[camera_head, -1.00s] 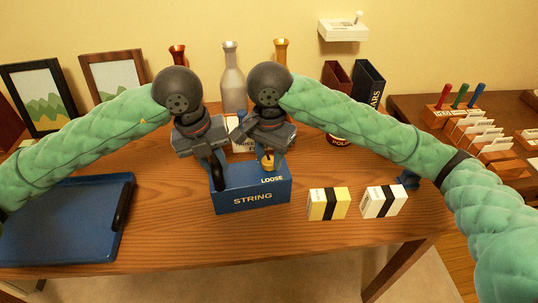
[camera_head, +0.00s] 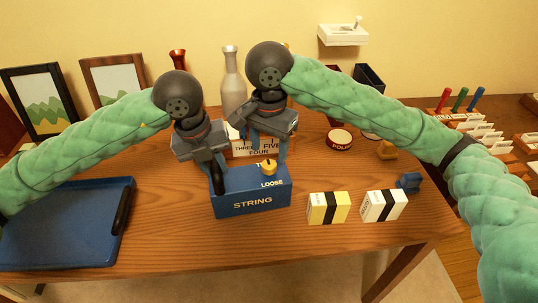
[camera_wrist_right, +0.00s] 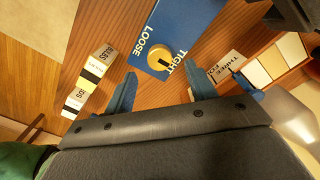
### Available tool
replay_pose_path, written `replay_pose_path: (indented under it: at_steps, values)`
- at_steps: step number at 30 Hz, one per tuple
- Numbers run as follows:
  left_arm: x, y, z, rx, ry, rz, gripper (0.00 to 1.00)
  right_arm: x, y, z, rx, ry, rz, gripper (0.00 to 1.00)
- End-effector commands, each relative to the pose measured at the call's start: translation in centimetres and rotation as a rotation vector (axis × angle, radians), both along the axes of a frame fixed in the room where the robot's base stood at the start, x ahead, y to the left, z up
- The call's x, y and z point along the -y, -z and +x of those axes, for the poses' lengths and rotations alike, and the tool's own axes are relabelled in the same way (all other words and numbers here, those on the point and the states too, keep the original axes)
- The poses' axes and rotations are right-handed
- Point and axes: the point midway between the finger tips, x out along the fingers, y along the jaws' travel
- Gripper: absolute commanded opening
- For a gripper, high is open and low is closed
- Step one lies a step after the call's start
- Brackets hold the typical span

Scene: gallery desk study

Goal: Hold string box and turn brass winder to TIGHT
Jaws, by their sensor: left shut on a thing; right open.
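The blue string box (camera_head: 252,204) stands on the desk, with STRING on its front and LOOSE on its top near the front edge. My left gripper (camera_head: 217,178) is shut on the black grip at the box's left end. The round brass winder (camera_head: 268,167) is on the box top. In the right wrist view the winder (camera_wrist_right: 157,54) shows a dark mark pointing towards the TIGHT side, away from LOOSE. My right gripper (camera_head: 268,150) is open and empty just behind and above the winder, apart from it; its two blue fingers show in the right wrist view (camera_wrist_right: 183,92).
A yellow box (camera_head: 316,208) and a white box (camera_head: 371,207) with black bands stand to the right. A blue tray (camera_head: 60,255) lies at the left. A grey bottle (camera_head: 233,80) and a lettered card holder (camera_head: 245,151) are behind.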

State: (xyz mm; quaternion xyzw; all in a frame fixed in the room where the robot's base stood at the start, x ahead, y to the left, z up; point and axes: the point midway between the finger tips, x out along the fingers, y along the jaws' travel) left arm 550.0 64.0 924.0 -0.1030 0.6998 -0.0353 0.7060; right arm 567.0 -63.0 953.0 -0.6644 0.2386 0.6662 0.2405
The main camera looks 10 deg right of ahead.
Motion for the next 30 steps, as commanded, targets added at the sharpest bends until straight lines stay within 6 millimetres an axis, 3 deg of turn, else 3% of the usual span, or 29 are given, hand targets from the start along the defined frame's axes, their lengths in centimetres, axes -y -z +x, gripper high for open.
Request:
replay_pose_path:
  at_steps: [9, 15, 30]
  values:
    - [0.0, 0.0, 0.0, 0.0, 0.0, 0.0, 0.03, 0.0, -4.8, 0.1, 0.004, 0.0, 0.0, 0.56]
    - [0.0, 0.0, 0.0, 0.0, 0.0, 0.0, 0.03, 0.0, -6.6, 0.1, 0.001, 0.0, 0.0, 0.56]
    - [0.0, 0.0, 0.0, 0.0, 0.0, 0.0, 0.03, 0.0, -7.3, 0.0, 0.0, 0.0, 0.0, 0.56]
